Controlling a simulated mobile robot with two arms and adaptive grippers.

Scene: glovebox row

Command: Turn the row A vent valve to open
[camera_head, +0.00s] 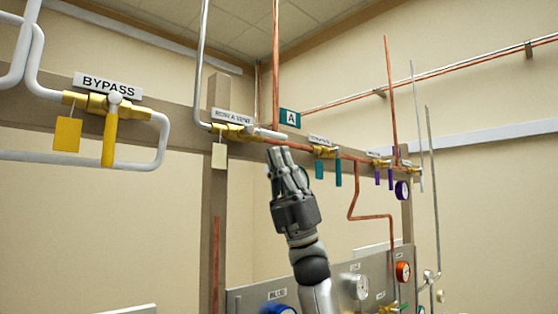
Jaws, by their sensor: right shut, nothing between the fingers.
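The row A vent valve (232,130) is a brass body under a white label (232,116) reading ROW A VENT. Its pale grey lever (268,134) points to the right, roughly level and in line with the pipe. A cream tag (219,156) hangs below the valve. My right gripper (277,152) points up with its fingertips just below the lever's free end. It is shut and empty; whether it touches the lever I cannot tell. My left gripper is not in view.
A BYPASS valve (116,103) with a yellow handle hanging down is at the left. Valves with teal (338,172) and purple handles sit to the right along the copper pipe. A panel with gauges (358,287) stands below. A teal A sign (290,118) is above the lever.

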